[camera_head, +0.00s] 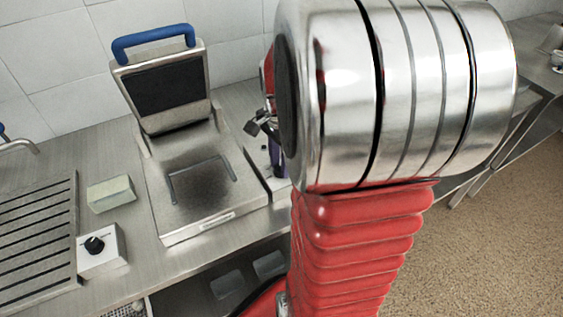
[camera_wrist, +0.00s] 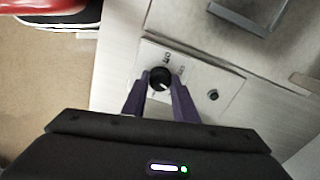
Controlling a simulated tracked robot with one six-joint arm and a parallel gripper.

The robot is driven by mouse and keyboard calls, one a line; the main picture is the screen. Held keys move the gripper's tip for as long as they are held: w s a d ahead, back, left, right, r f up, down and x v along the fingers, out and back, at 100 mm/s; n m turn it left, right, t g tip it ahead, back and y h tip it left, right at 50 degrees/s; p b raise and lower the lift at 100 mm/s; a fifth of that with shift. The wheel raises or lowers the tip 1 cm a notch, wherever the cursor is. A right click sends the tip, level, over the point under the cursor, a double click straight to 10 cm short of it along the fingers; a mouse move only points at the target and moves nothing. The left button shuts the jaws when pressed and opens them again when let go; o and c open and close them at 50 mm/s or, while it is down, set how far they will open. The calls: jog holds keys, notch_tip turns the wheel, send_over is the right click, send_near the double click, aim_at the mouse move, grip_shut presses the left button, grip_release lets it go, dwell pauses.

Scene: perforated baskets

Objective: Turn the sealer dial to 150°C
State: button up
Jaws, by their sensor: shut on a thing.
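A round black dial (camera_wrist: 159,79) with a pale pointer mark sits on a light control panel (camera_wrist: 190,72) in the wrist view. Small printed numbers stand around it, too blurred to read surely. My gripper (camera_wrist: 160,84) has its two purple fingers on either side of the dial, shut on it. In the head view, my gripper (camera_head: 277,158) shows only partly beside my arm. The dial and its panel are hidden there.
A press with a blue handle (camera_head: 153,38) stands open on the steel counter. A white box with a black knob (camera_head: 94,245) and a pale block (camera_head: 111,193) stand left of it. A small dark knob (camera_wrist: 213,95) sits right of the dial on the panel.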

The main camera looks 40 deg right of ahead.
jog(key=shift+d+r+m, duration=0.1)
jog(key=shift+d+m, duration=0.05)
jog(key=shift+m, duration=0.45)
jog(key=o, duration=1.1)
jog(key=shift+c, duration=0.2)
notch_tip(320, 180, up, 14)
jog(key=shift+f, duration=0.2)
